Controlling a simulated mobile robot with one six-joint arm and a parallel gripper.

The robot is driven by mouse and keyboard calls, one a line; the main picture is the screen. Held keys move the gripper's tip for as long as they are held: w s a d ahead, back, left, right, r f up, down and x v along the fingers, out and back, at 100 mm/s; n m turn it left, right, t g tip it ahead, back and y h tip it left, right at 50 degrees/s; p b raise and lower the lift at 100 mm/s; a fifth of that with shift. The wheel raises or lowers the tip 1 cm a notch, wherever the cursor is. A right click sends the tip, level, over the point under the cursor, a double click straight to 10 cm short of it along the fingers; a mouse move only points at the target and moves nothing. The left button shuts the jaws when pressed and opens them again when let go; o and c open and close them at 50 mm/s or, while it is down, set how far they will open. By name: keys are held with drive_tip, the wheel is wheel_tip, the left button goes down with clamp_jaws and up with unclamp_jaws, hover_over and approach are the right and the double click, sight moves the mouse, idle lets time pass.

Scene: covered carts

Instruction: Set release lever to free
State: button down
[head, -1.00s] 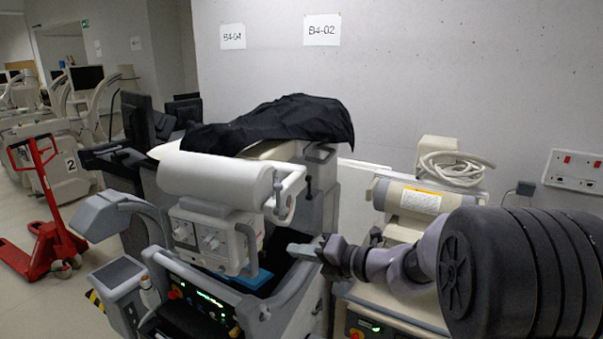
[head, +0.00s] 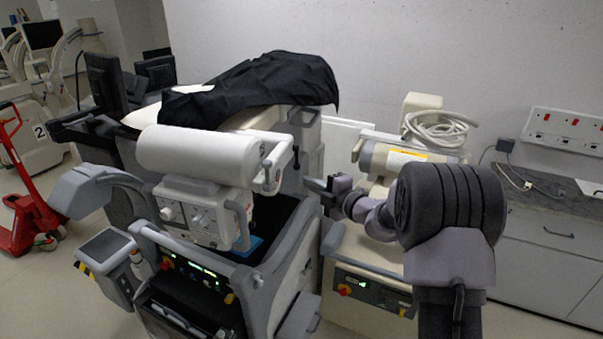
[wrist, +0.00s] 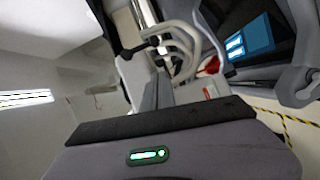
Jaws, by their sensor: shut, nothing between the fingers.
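A small dark lever-like part (head: 296,158) stands on the grey column of the covered cart, just right of the cart's white looped handle (head: 270,178). I cannot tell for certain that it is the release lever, and no label on it is readable. In the wrist view a dark-tipped lever (wrist: 140,48) sticks out beside pale curved handles (wrist: 183,45). My gripper (head: 318,186) is shut and empty, in front of the column and to the right of the handle. It shows no clear contact with the lever. In the wrist view its grey fingers (wrist: 165,92) point toward that lever area.
A black cloth (head: 262,88) covers the cart's top. A white cylinder (head: 195,155) and control box sit at its front. A second cart with a coiled hose (head: 437,130) stands close behind my arm. A red pallet truck (head: 28,215) is at left; a counter (head: 550,215) at right.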

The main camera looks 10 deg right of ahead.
sight(297, 158)
drive_tip(key=w+a+f, duration=0.1)
drive_tip(key=w, duration=0.7)
drive_tip(key=shift+a+f, duration=0.2)
